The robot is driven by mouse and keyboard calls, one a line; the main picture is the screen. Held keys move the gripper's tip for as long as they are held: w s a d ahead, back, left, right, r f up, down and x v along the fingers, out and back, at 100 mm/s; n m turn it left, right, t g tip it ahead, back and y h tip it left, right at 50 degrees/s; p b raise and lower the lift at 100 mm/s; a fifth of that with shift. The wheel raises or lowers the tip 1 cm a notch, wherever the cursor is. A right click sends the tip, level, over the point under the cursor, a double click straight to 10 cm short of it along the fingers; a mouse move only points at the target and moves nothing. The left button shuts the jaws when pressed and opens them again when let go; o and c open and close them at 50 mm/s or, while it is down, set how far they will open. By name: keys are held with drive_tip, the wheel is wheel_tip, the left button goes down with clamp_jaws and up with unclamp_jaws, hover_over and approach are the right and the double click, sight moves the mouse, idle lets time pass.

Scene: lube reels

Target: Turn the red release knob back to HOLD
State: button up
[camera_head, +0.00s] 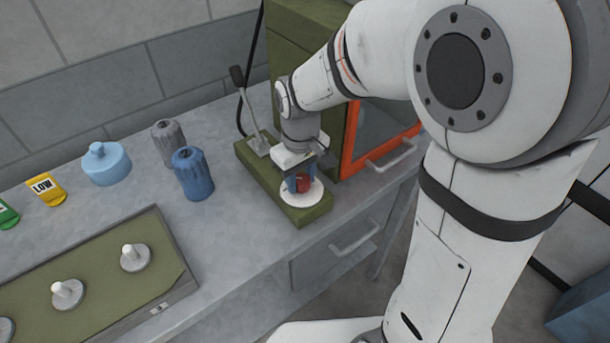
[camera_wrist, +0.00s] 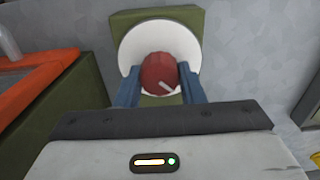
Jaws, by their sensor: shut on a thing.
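The red release knob (camera_wrist: 158,74) sits on a white round dial plate on a green base in the wrist view. In the head view my gripper (camera_head: 300,182) reaches down over the dial plate (camera_head: 301,196), and the red knob (camera_head: 304,184) shows between the fingers. Any lettering on the dial is too small or hidden to read.
A lever (camera_head: 247,108) rises from the green base (camera_head: 309,215) behind my gripper. An orange-framed cabinet (camera_head: 348,150) stands close on the right. Blue (camera_head: 193,174) and grey (camera_head: 168,143) containers stand to the left. A green tray (camera_head: 95,270) with white-knobbed discs lies front left.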

sight(302, 178)
drive_tip(key=o, duration=0.8)
drive_tip(key=shift+s+d, duration=0.15)
drive_tip(key=shift+d, duration=0.05)
drive_tip(key=shift+o, duration=1)
drive_tip(key=shift+a, duration=0.1)
drive_tip(key=shift+r, duration=0.25)
wheel_tip(302, 178, up, 7)
drive_tip(key=shift+r, duration=0.15)
